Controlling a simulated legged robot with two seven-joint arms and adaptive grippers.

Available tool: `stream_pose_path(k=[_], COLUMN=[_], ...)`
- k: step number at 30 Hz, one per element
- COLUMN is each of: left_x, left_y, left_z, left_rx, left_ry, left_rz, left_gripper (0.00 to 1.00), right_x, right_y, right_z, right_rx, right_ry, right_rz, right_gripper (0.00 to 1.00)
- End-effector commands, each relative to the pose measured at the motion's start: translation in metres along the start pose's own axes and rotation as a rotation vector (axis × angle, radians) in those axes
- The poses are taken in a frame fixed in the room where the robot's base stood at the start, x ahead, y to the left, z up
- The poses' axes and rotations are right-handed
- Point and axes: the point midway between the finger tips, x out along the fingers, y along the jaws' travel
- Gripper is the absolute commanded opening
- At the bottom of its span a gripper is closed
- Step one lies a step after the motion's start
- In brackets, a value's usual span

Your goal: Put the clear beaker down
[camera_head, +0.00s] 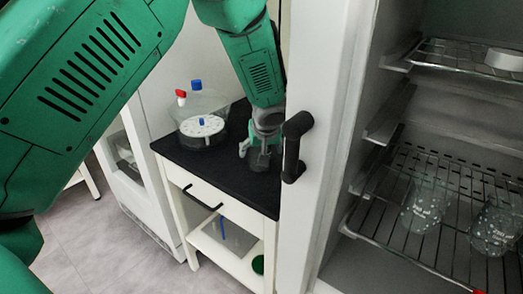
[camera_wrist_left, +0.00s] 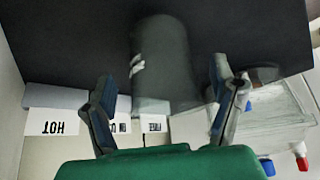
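The clear beaker (camera_wrist_left: 165,65) stands on the black cabinet top (camera_wrist_left: 70,40) in the left wrist view, looking dark against it. In the head view the beaker (camera_head: 262,160) is small and partly hidden by my left gripper. My left gripper (camera_head: 258,150) is low over the cabinet top. In the left wrist view its fingers (camera_wrist_left: 162,85) are spread on both sides of the beaker, with a visible gap on each side. My right gripper is not in view.
A clear vessel with red and blue caps (camera_head: 205,105) stands left of my gripper on the cabinet top. The white door with a black handle (camera_head: 293,147) is close on the right. Two glass beakers (camera_head: 425,205) stand on a wire shelf (camera_head: 385,225) inside the open unit.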

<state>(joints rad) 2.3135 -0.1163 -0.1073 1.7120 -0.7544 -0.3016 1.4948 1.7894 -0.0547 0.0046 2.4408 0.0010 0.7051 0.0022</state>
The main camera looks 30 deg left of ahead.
Motion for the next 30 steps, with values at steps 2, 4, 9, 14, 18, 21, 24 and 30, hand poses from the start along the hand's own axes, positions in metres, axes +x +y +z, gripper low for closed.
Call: stream_pose_path(k=[2, 4, 9, 14, 18, 21, 24, 30], left_x=[0.0, 0.0, -0.006, -0.031, -0.055, -0.068, -0.075, -0.077], left_y=[0.0, 0.0, 0.0, 0.0, 0.0, 0.0, 0.0, 0.0], left_z=[0.0, 0.0, -0.002, -0.003, -0.003, -0.003, -0.002, -0.001], left_rx=[0.0, 0.0, -0.001, 0.0, -0.001, -0.001, 0.0, 0.0], left_ry=[0.0, 0.0, 0.001, 0.003, 0.002, 0.002, 0.0, -0.001], left_rz=[0.0, 0.0, 0.001, 0.001, 0.001, 0.001, -0.001, -0.001], left_gripper=[0.79, 0.79, 0.79, 0.79, 0.79, 0.79, 0.79, 0.79], right_x=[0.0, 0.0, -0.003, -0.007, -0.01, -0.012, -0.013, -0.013], right_y=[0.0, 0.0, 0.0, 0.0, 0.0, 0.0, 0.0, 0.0], right_z=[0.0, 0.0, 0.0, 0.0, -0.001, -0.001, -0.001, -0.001], right_rx=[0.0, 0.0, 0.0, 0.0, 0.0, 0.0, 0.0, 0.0], right_ry=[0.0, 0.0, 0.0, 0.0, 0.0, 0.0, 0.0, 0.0], right_rz=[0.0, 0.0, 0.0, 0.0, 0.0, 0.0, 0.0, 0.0], right_gripper=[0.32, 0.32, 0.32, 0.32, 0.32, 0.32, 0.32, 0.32])
